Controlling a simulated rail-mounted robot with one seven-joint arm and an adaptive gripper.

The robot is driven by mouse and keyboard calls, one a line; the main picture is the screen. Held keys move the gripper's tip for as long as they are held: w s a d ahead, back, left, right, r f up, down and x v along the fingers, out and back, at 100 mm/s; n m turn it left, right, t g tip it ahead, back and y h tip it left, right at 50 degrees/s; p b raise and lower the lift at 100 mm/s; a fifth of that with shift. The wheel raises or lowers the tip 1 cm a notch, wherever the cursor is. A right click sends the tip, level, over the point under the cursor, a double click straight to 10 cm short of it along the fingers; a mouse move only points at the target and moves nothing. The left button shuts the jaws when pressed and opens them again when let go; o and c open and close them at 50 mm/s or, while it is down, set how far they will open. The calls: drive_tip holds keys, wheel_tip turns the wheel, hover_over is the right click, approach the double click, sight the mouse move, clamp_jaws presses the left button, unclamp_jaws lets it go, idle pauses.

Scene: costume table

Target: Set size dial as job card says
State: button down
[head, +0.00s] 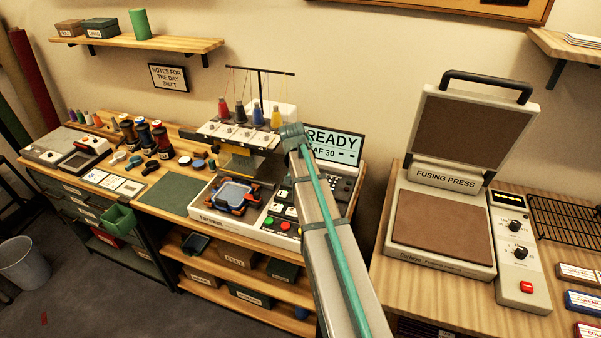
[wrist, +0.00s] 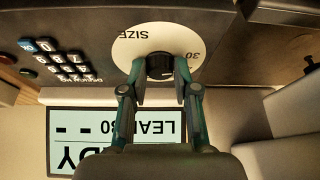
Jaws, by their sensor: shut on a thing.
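In the wrist view, which is upside down, the size dial is a dark round knob (wrist: 160,66) on a cream disc (wrist: 127,50) marked SIZE and 30. My gripper (wrist: 160,76) is shut on the knob, one finger on each side. The knob's pointer cannot be made out. The machine's screen (wrist: 116,140) reads LEAF 30 and partly READY; in the head view the screen (head: 345,146) reads READY and AF 30, partly behind my arm. My arm hides the dial and gripper there. Small white cards (head: 112,182) lie on the left bench, too small to read.
A keypad (wrist: 60,62) is beside the dial. The embroidery machine (head: 240,130) carries thread cones and a blue hoop (head: 233,192). A fusing press (head: 440,235) stands open on the right table. Spools and a green mat (head: 172,196) are left of the machine.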

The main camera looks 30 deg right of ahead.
drive_tip(key=c, duration=0.9)
unclamp_jaws()
drive_tip(key=shift+o, duration=0.2)
drive_tip(key=shift+r, duration=0.1)
drive_tip(key=v, duration=1.2)
